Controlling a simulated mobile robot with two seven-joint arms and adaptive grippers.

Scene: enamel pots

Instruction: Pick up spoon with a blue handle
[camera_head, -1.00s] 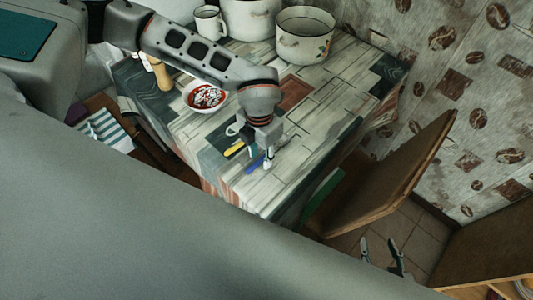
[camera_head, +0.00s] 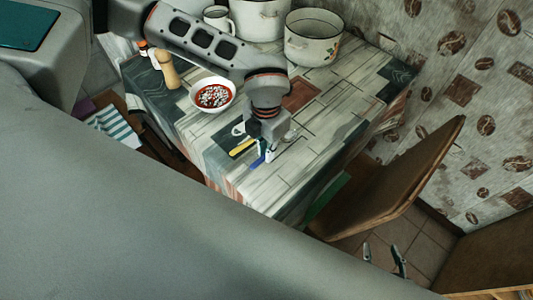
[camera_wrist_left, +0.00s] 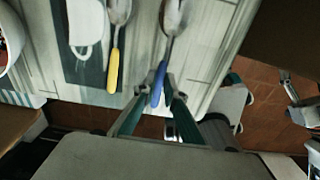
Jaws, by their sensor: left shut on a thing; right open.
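The spoon with a blue handle (camera_wrist_left: 157,92) shows in the left wrist view, its metal bowl pointing away at the top. My left gripper (camera_wrist_left: 161,82) is shut on its blue handle, one finger on each side. In the head view the blue handle (camera_head: 257,162) shows just below my left gripper (camera_head: 266,152), at the table's near edge; the rest of the spoon is hidden there. I cannot tell whether the spoon is clear of the table. My right gripper (camera_head: 384,254) is open and empty, low over the floor at the lower right.
A bowl with red contents (camera_head: 213,95), a wooden mill (camera_head: 167,70) and enamel pots (camera_head: 312,38) stand farther back. A brown chair (camera_head: 395,185) stands right of the table (camera_head: 330,110).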

